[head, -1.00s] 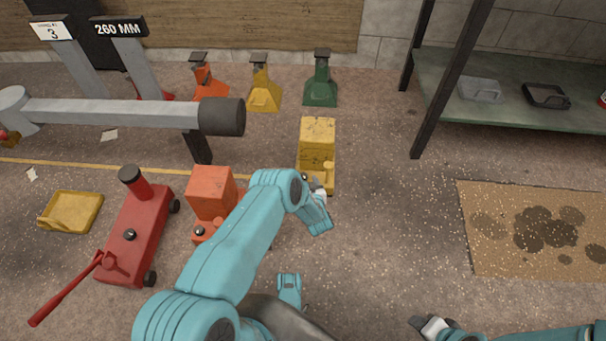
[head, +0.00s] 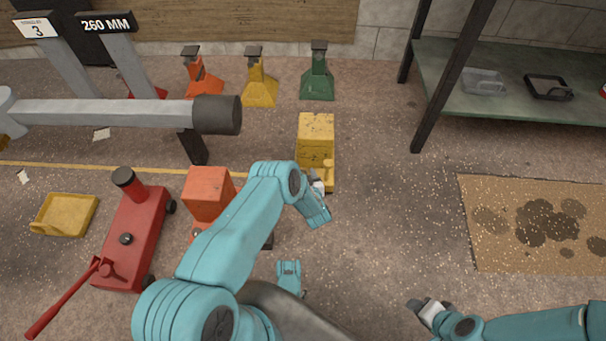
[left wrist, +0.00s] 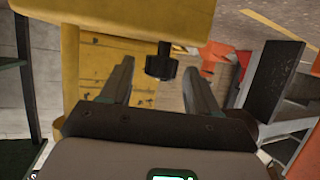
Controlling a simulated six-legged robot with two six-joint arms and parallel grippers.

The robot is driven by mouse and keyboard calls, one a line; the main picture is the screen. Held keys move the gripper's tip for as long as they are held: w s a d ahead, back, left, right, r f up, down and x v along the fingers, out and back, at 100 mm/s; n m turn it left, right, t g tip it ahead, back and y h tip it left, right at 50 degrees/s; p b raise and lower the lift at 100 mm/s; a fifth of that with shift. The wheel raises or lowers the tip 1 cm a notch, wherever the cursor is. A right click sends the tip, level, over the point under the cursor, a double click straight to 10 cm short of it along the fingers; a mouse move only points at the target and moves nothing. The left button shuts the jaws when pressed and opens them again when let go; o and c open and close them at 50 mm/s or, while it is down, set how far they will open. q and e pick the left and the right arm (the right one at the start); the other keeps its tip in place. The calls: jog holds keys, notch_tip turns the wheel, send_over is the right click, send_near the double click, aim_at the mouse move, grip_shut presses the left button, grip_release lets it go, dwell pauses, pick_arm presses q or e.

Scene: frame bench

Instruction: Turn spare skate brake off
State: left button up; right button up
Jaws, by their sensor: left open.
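A yellow skate-like block (head: 316,138) stands on the floor in the middle of the head view. My left gripper (head: 317,182) is at its near end, partly hidden by my own wrist. In the left wrist view, a yellow body (left wrist: 95,65) fills the upper left and a dark ribbed knob (left wrist: 161,64) hangs from it. My left gripper (left wrist: 160,85) is open there, with one finger on either side of the knob's line; I cannot tell whether they touch it. An orange block of similar form (head: 208,192) stands left of my arm, partly covered. My right gripper (head: 425,309) is low on the right, clear of objects.
A red floor jack (head: 135,235) and a yellow tray (head: 65,214) lie left. A thick grey bar (head: 110,113) crosses above the floor. Orange, yellow and green stands (head: 317,80) line the back. A shelf (head: 500,105) stands right, near a stained mat (head: 530,200).

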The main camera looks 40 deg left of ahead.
pick_arm(q)
jog(key=shift+c, duration=0.2)
jog(key=c, duration=1)
jog(key=shift+a, duration=0.1)
jog(key=shift+s+a+m+t+h+p, duration=0.15)
jog(key=shift+m+t+h+p, duration=0.15)
jog(key=shift+m+t+h, duration=0.7)
jog(key=shift+m+h, duration=0.4)
jog(key=shift+a+m+t+h, duration=0.1)
jog(key=shift+m+t+h, duration=0.7)
jog(key=shift+m+h, duration=0.6)
